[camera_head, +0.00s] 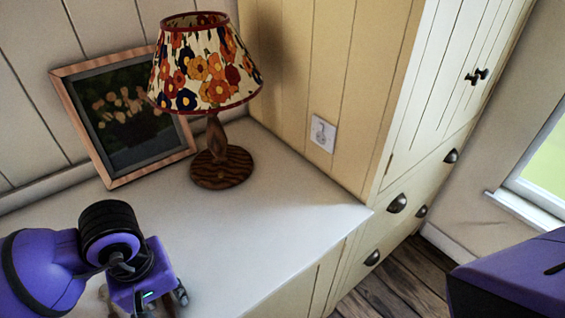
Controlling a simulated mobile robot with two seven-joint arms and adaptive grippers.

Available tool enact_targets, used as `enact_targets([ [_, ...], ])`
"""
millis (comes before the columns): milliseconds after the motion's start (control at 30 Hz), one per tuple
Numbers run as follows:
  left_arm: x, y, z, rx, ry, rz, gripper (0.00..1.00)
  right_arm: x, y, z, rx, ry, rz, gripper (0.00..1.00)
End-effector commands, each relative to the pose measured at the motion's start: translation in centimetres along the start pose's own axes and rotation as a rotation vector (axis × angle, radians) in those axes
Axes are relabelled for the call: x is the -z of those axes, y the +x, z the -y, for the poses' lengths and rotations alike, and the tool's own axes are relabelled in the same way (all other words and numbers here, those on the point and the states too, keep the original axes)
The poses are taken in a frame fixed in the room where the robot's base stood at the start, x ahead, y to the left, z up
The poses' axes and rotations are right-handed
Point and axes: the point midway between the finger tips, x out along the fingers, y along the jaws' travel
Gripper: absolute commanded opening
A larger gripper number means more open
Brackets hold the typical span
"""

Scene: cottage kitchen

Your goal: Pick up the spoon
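No spoon shows in the head view. My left gripper (146,298) is at the lower left, above the white counter (290,215), and points down. Its fingertips are cut off by the bottom edge of the picture, so I cannot tell whether it is open or shut, or whether it holds anything. The counter below and behind my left arm is hidden. A purple part of my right arm shows at the lower right; my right gripper is out of view.
A lamp with a floral shade (205,65) and wooden base (222,168) stands at the back of the counter. A framed picture (85,135) leans on the wall beside it. A tall cream cabinet (425,95) stands right. The counter's middle is clear.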

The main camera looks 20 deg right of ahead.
Motion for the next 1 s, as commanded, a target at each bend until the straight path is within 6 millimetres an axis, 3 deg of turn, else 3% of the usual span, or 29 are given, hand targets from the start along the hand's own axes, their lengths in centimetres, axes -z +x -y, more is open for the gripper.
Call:
enact_targets([
  [167, 0.0, 0.0, 0.0, 0.0, 0.0, 0.0, 0.33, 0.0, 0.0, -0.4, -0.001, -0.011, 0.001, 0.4],
  [400, 0.0, 0.0, 0.0, -0.001, 0.0, 0.0, 0.01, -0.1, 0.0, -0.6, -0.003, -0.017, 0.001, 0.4],
  [767, 0.0, -0.2, 0.0, -0.001, 0.0, -0.001, 0.0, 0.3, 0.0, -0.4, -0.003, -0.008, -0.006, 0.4],
  [1000, 0.2, -2.3, -0.2, -0.002, -0.005, -0.007, 0.0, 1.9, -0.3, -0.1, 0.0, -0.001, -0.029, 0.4],
])
